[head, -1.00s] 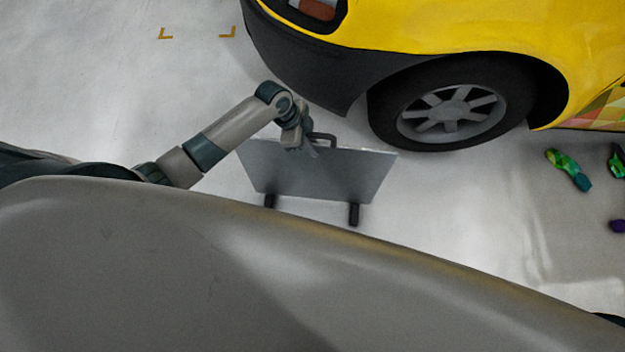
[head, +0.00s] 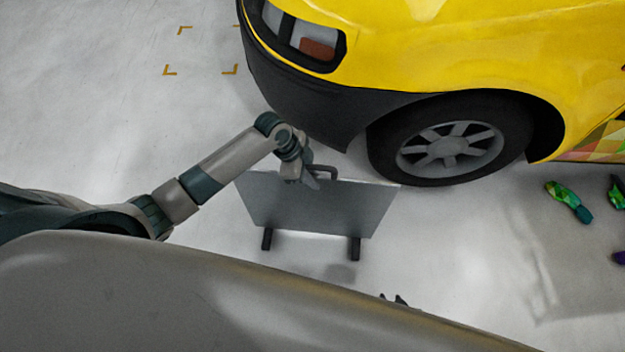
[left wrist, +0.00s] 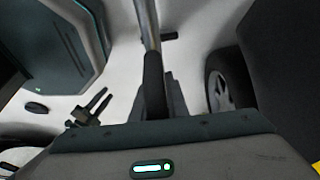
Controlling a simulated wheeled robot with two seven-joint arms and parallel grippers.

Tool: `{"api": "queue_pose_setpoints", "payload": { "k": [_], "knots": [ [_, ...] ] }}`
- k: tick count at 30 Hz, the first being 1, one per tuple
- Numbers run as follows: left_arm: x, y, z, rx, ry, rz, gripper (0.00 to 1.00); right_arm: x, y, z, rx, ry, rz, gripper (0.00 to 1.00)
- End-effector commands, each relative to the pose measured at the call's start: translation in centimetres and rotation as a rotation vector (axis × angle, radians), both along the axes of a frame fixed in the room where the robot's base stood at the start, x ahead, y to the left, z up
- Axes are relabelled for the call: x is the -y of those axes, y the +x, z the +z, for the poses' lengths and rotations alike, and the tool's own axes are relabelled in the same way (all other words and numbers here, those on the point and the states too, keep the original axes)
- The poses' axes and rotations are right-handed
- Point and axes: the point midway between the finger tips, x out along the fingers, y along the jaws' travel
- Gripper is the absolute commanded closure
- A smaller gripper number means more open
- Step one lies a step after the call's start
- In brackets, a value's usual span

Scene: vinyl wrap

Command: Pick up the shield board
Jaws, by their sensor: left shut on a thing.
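The shield board (head: 315,210) is a flat grey panel with a dark handle (head: 322,168) on its top edge and two dark feet below. It stands roughly upright in front of the car's front wheel. My left gripper (head: 308,180) is at the top edge, shut on the handle. In the left wrist view the bar of the handle (left wrist: 152,80) runs up from the gripper, whose fingers are mostly hidden. Whether the feet touch the floor I cannot tell. My right gripper (left wrist: 92,108) shows small and dark in the left wrist view, its two fingers apart and empty.
A yellow car (head: 420,45) with a black bumper stands close behind the board, its front wheel (head: 450,150) nearest. Colourful shoe-like items (head: 568,200) lie at the right. Orange corner marks (head: 170,71) are on the open floor at the back left.

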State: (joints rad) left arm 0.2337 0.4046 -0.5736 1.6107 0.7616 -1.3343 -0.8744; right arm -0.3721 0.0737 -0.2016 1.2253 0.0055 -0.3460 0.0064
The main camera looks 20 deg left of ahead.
Motion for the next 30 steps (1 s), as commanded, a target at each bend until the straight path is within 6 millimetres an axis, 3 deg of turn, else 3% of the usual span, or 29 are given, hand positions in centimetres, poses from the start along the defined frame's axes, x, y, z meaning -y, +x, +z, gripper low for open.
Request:
{"api": "queue_pose_setpoints", "payload": {
  "k": [5, 11, 24, 30],
  "knots": [
    [0.1, 0.2, 1.8, 0.006, -0.003, -0.001, 1.00, 0.1, 0.0, 0.0, -0.003, -0.001, -0.001, 0.69],
    [2.0, -0.6, 2.8, 0.006, -0.005, -0.003, 1.00, 0.1, 0.1, 0.0, -0.003, -0.002, -0.002, 0.69],
    [8.3, -3.1, 6.9, 0.006, -0.006, -0.003, 1.00, 0.3, 0.1, 0.0, -0.012, -0.005, -0.004, 0.69],
    [10.1, -3.8, 8.0, 0.005, -0.004, -0.002, 1.00, 0.5, -0.2, -0.1, -0.023, -0.008, -0.004, 0.69]
  ]
}}
